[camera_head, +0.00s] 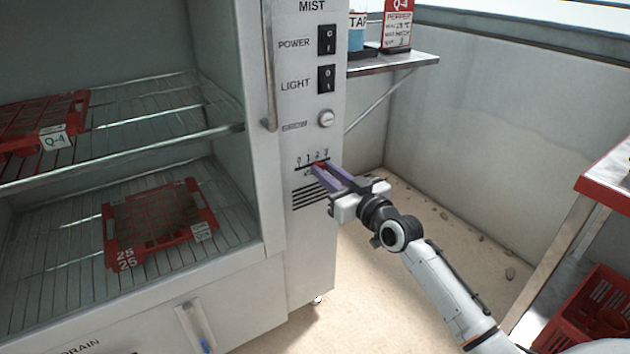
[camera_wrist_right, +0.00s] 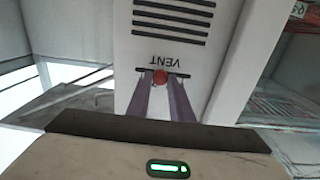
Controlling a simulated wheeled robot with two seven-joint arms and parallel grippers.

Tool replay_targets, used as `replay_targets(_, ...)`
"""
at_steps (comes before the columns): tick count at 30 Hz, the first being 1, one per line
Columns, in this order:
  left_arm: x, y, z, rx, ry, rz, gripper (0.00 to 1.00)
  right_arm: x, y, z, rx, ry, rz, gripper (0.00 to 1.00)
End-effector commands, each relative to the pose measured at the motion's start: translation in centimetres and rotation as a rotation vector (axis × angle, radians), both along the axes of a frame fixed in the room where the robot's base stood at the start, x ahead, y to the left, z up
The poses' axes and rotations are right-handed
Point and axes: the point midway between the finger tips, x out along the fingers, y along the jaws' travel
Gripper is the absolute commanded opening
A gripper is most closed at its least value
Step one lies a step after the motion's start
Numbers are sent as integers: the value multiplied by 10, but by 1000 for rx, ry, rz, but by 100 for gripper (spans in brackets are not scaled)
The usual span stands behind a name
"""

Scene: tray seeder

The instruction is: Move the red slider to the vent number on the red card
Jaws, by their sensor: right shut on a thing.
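The red slider (camera_head: 318,166) sits in the dark vent slot on the cabinet's front panel, below the digits 0 to 3. It looks near the 2, but the fingertips partly cover it. My right gripper (camera_head: 322,170) reaches in from the right and is shut on the slider. In the right wrist view the round red knob (camera_wrist_right: 160,76) lies between the purple fingertips (camera_wrist_right: 161,82), beside the upside-down word VENT. The red card (camera_head: 397,25) stands on the wall shelf; its vent line is too small to read. My left gripper is out of view.
Vent slits (camera_head: 309,196) lie just below the slot. Switches (camera_head: 326,78) and a knob (camera_head: 326,118) are above it. The open cabinet at left holds red trays (camera_head: 207,207) on wire shelves. A red-topped stand (camera_head: 612,185) and red crate (camera_head: 610,278) are at right.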

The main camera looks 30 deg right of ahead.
Motion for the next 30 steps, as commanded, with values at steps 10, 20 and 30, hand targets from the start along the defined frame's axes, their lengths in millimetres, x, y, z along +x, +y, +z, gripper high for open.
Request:
replay_targets(10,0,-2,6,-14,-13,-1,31,0,-7,-1,1,4,0,0)
replay_targets(20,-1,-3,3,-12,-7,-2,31,0,-7,0,1,3,0,38)
replay_targets(30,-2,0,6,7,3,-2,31,-22,-7,1,0,7,1,38)
